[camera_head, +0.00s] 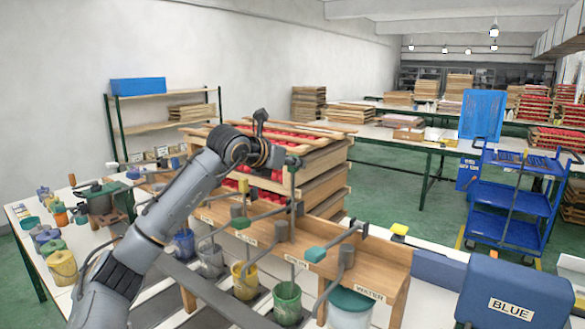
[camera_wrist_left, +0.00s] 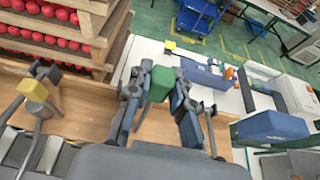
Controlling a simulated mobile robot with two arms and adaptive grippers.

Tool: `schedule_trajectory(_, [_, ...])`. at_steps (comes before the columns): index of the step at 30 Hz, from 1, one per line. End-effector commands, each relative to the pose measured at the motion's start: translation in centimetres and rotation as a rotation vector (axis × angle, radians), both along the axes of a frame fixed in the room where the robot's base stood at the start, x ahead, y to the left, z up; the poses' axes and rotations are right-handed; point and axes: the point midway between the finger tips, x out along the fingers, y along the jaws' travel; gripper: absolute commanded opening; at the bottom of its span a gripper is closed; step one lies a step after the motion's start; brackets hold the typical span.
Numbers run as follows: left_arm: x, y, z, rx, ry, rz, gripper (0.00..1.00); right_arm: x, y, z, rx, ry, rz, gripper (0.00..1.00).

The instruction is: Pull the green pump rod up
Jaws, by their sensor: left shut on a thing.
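My left gripper (camera_head: 292,163) is above the wooden pump bench (camera_head: 375,262) in the head view, its fingertips small and partly hidden there. A thin grey upright rod (camera_head: 294,205) shows below it. In the left wrist view, the fingers of my left gripper (camera_wrist_left: 160,92) stand on either side of a green block (camera_wrist_left: 160,80), the top of the green pump rod, and are shut on it. A green-ended lever (camera_head: 315,254) sticks out above the green bucket (camera_head: 287,308) in the head view. My right gripper is out of view.
A yellow bucket (camera_head: 246,285) and a white WATER bucket (camera_head: 350,308) flank the green one. A yellow-topped lever (camera_wrist_left: 32,88) is left of my fingers in the wrist view. Stacked trays with red balls (camera_head: 318,185) stand behind the bench; a blue box (camera_head: 515,290) is at right.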

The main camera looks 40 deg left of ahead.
Motion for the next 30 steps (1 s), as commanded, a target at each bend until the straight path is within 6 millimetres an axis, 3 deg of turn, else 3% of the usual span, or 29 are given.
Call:
schedule_trajectory(1, [0.01, 0.03, 1.16, 0.001, -0.007, 0.0, 0.0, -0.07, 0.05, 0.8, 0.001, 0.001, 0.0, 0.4])
schedule_trajectory(3, [0.01, 0.03, 1.47, 0.001, -0.007, 0.0, 0.0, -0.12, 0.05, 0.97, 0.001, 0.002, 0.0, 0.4])
schedule_trajectory(14, [-0.03, 0.12, 1.73, 0.001, -0.014, 0.002, 0.0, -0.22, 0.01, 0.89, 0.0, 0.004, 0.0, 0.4])
schedule_trajectory(15, [-0.03, 0.13, 1.76, 0.002, -0.015, 0.002, 0.29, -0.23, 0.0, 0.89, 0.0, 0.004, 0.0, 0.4])
schedule_trajectory(18, [-0.02, 0.1, 1.64, 0.001, -0.012, 0.002, 0.45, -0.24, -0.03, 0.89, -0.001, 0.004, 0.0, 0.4])
schedule_trajectory(30, [-0.69, 0.1, 1.56, 0.004, -0.004, 0.003, 0.45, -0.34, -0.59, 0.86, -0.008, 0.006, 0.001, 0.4])
